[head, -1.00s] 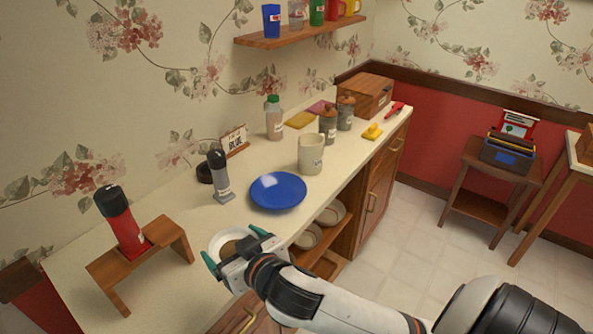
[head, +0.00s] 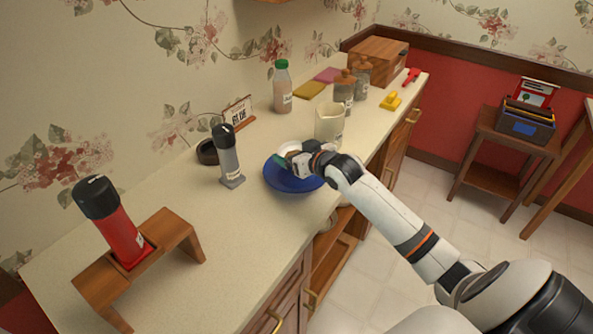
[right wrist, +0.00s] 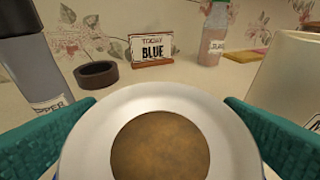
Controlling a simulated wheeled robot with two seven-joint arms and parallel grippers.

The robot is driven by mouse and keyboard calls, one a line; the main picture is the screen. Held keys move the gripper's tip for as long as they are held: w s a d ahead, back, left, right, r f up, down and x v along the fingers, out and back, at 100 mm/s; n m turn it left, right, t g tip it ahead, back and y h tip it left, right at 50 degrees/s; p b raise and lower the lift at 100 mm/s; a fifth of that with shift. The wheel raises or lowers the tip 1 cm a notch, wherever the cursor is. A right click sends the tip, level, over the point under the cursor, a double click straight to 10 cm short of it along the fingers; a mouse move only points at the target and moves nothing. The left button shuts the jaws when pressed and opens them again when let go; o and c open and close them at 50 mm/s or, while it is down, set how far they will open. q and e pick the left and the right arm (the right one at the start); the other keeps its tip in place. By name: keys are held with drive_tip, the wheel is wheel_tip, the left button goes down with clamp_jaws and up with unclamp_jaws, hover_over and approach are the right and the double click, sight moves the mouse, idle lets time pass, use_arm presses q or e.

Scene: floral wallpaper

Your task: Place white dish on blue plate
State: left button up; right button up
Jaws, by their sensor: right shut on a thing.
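The blue plate (head: 283,180) lies on the counter between the grey pepper bottle and the cream mug. The white dish (head: 287,148), with a brown round centre, is at the plate, mostly hidden behind my right gripper (head: 287,159). In the right wrist view the white dish (right wrist: 90,138) fills the lower middle between the two teal fingers. My right gripper is shut on the dish over the plate. I cannot tell whether the dish touches the plate. My left gripper is not in view.
A grey pepper bottle (head: 227,160) stands left of the plate, and a cream mug (head: 329,124) stands close behind it. A sign reading BLUE (right wrist: 151,49) stands near the wall. A red bottle (head: 118,230) sits in a wooden stand (head: 183,237).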

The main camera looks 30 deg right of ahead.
drive_tip(key=shift+f, duration=0.95)
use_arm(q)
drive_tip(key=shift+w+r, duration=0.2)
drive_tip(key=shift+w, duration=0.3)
use_arm(e)
drive_tip(key=shift+f, duration=1.75)
drive_tip(key=o, duration=0.7)
drive_tip(key=shift+f, duration=0.15)
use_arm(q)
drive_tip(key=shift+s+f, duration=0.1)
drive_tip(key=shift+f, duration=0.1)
use_arm(e)
drive_tip(key=v, duration=1.2)
